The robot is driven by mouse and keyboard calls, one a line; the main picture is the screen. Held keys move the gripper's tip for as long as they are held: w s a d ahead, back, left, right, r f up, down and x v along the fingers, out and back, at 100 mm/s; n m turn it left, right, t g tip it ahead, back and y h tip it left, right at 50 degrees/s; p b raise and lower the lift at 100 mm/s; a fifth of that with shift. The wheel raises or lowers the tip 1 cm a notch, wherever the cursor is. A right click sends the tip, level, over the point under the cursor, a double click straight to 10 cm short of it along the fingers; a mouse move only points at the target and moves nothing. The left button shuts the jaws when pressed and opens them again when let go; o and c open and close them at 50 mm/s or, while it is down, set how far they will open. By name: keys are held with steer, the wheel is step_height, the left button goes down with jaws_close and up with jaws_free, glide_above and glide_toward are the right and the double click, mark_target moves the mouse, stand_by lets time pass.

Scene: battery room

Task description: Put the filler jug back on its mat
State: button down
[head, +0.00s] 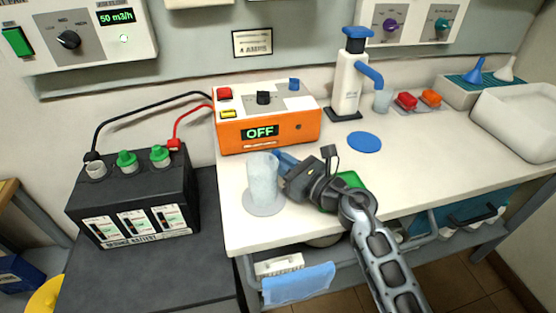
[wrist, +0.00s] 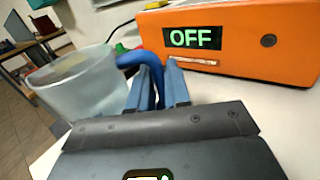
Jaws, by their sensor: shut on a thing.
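The filler jug (head: 262,178) is a translucent, pale cup with a blue handle, upright near the front left of the white bench. It also shows in the wrist view (wrist: 78,88). A pale grey round mat (head: 266,209) lies directly under it. I cannot tell whether the jug's base touches the mat or is slightly above it. My gripper (head: 284,163) is to the right of the jug, shut on its blue handle; its blue fingers also show in the wrist view (wrist: 158,88). A blue round mat (head: 365,142) lies bare farther back to the right.
An orange charger (head: 268,133) reading OFF stands just behind the jug. A black battery (head: 135,200) with green caps stands to the left, off the bench. A white pump bottle (head: 347,88) and small cup (head: 382,101) stand behind the blue mat.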

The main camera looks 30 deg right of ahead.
steer(key=shift+f, duration=0.3)
steer(key=c, duration=1)
jaws_free()
steer(key=b+v, duration=0.1)
steer(key=v, duration=0.6)
steer(key=shift+s+d, duration=0.15)
steer(key=shift+s, duration=0.25)
